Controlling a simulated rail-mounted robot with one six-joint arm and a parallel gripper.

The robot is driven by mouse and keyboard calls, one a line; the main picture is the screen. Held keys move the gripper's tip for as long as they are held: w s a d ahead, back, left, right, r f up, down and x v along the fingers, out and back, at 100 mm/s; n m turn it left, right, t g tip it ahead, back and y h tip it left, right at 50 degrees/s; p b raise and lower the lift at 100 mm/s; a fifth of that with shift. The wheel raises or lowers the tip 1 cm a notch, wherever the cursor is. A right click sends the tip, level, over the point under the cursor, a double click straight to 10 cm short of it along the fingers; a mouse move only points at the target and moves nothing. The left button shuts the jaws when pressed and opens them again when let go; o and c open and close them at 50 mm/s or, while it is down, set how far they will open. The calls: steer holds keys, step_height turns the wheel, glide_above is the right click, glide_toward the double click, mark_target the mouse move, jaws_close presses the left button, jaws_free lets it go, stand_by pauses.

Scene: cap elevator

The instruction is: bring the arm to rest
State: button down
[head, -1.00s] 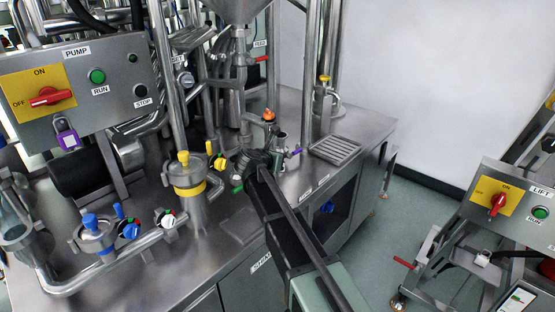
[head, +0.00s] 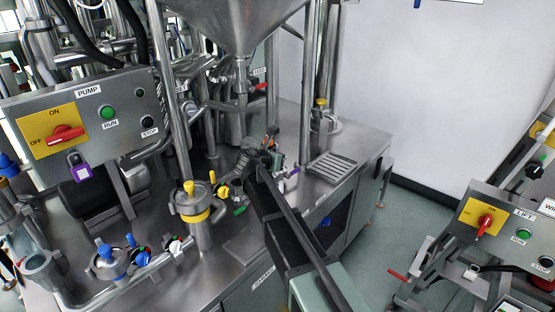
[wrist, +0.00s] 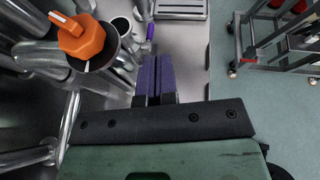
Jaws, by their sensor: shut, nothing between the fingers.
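My gripper (head: 258,160) hangs over the steel bench in the head view, at the end of my dark forearm. In the wrist view, the two purple fingers of my gripper (wrist: 153,76) lie side by side, shut and empty. An orange knob (wrist: 82,40) on a steel pipe fitting is to the left of the fingers in the wrist view. An open round steel tube (wrist: 121,25) is just beyond it. In the head view my gripper partly hides the fittings behind it, and I cannot tell the gap between them.
A yellow-banded strainer (head: 194,208) stands left of my gripper. A slotted drain tray (head: 331,166) lies to the right. The hopper (head: 235,25) hangs above the bench. A pump panel (head: 90,125) is at left, and a lift panel (head: 500,225) at right. Green floor lies between bench and lift.

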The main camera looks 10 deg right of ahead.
step_height(320, 180, up, 10)
steer(key=p, duration=0.7)
steer(key=shift+p, duration=0.4)
